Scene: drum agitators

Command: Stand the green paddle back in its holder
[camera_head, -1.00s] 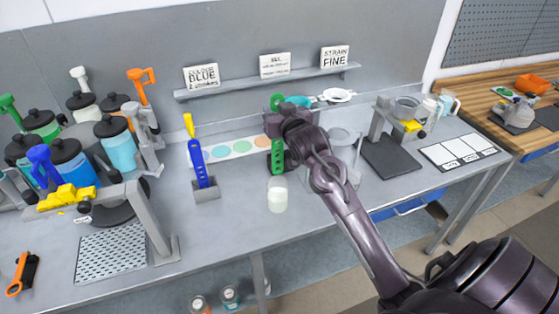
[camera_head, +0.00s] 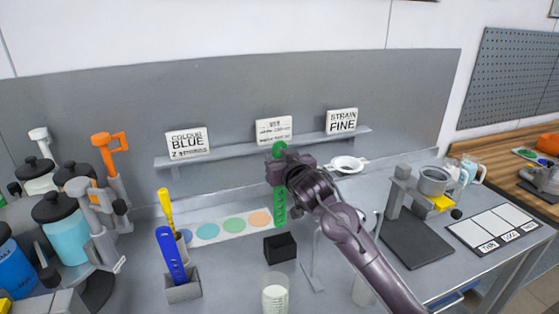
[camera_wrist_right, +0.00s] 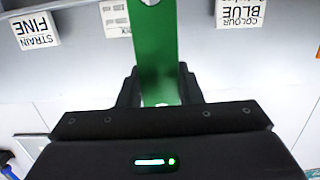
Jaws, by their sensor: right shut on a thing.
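The green paddle (camera_head: 280,207) hangs upright, a flat strip with holes in its lower part. My right gripper (camera_head: 279,178) is shut on its upper part. In the right wrist view the green strip (camera_wrist_right: 158,60) runs between the two black fingers. A small black holder (camera_head: 280,248) stands on the bench just below the paddle's lower end in the head view. The paddle's tip shows clear of the holder, with a small gap in the picture. Whether it is directly above or behind the holder I cannot tell. My left gripper is not in view.
A blue paddle (camera_head: 171,255) stands tilted in a grey holder (camera_head: 184,290) at left, with a yellow paddle (camera_head: 166,208) behind. A clear cup (camera_head: 275,296) stands in front of the black holder. A colour strip (camera_head: 232,226) lies behind; a shelf (camera_head: 270,146) with signs is above.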

